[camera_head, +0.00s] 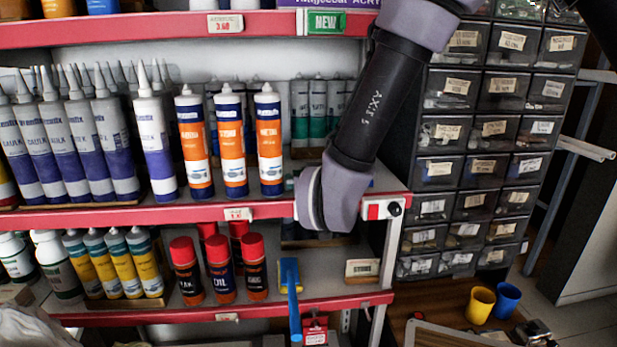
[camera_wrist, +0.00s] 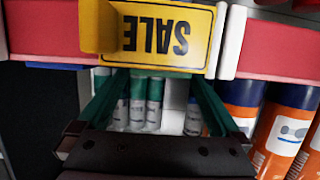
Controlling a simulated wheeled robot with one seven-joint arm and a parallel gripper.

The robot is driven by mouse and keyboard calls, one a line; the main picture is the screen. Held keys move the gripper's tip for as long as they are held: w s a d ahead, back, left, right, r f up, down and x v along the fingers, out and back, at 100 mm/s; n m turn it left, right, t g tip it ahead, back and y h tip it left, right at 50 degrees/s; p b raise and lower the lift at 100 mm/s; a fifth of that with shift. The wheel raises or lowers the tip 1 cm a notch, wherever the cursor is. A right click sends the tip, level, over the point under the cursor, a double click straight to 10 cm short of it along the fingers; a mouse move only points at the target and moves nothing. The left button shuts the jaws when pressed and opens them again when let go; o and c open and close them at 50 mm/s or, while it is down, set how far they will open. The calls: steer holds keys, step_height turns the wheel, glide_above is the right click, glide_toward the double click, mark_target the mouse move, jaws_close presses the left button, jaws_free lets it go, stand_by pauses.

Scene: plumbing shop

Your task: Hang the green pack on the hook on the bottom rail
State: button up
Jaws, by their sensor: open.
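I cannot make out a green pack or a free hook in either view. My gripper (camera_wrist: 157,82) shows in the wrist view, its two dark green fingers apart with nothing held between them. Beyond the fingers, the yellow SALE sign (camera_wrist: 165,38) is on a red shelf rail, upside down in this view. In the head view my arm reaches down to the right end of the middle red rail (camera_head: 120,217), and its wrist hides the fingers. The bottom red rail (camera_head: 150,317) runs below it. A red piece with a white label (camera_head: 315,335) is at that rail's right part.
Orange and blue cartridges (camera_head: 230,145) stand left of my wrist, also close beside my fingers (camera_wrist: 285,125). Red-capped spray cans (camera_head: 220,268) and a blue-handled tool (camera_head: 291,300) are below. Drawer cabinets (camera_head: 485,130) and yellow and blue cups (camera_head: 480,304) are at right.

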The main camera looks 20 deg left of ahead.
steer(key=v, duration=0.8)
steer(key=shift+s, duration=0.2)
